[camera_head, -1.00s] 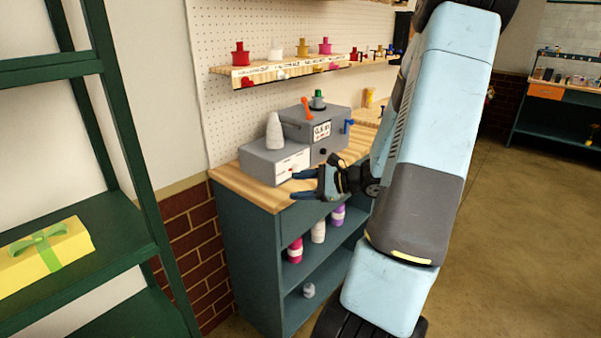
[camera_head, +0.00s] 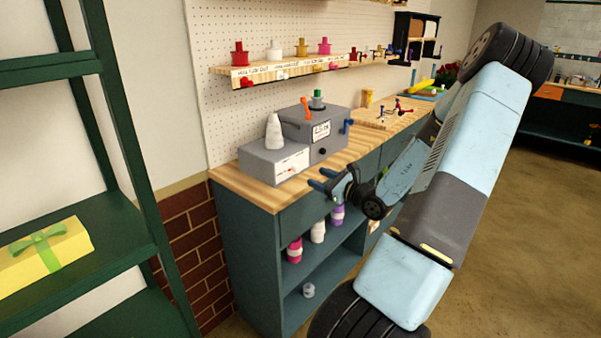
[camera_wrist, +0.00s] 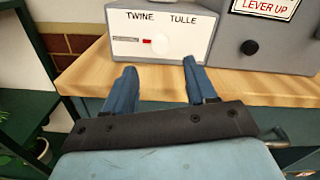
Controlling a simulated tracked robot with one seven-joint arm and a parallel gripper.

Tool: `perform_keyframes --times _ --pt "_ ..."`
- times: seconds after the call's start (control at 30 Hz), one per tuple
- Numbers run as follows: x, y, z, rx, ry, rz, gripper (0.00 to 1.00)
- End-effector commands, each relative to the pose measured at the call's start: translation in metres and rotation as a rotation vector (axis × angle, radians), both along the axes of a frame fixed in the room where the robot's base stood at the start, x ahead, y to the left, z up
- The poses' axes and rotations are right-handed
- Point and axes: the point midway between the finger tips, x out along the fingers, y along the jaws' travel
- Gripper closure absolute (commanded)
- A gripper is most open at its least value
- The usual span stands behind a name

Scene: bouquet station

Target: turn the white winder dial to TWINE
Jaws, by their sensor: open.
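The white winder dial (camera_wrist: 159,44) is on the white front panel of a grey winder box (camera_head: 262,164). In the wrist view, TWINE is printed above left of the dial and TULLE above right. A red mark (camera_wrist: 146,41) at the dial's left side points left, on the TWINE side. My gripper (camera_head: 320,178) is open and empty, in front of the box and apart from it. In the wrist view its two blue fingers (camera_wrist: 160,68) stand below the dial, one on each side. In the head view the dial is too small to read.
A taller grey box with a lever sign (camera_head: 321,131) and a black knob (camera_wrist: 249,47) adjoins the winder. A white cone (camera_head: 274,132) stands on top. The wooden counter (camera_head: 240,186) has a bare front edge. A green shelf (camera_head: 110,225) stands at left.

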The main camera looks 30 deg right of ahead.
Motion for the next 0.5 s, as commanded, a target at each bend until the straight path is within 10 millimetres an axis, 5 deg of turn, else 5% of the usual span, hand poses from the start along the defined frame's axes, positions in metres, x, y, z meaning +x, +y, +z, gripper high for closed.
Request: perform_keyframes --times 0.5 --pt "0.07 0.026 0.0 -0.001 0.0 0.003 0.44"
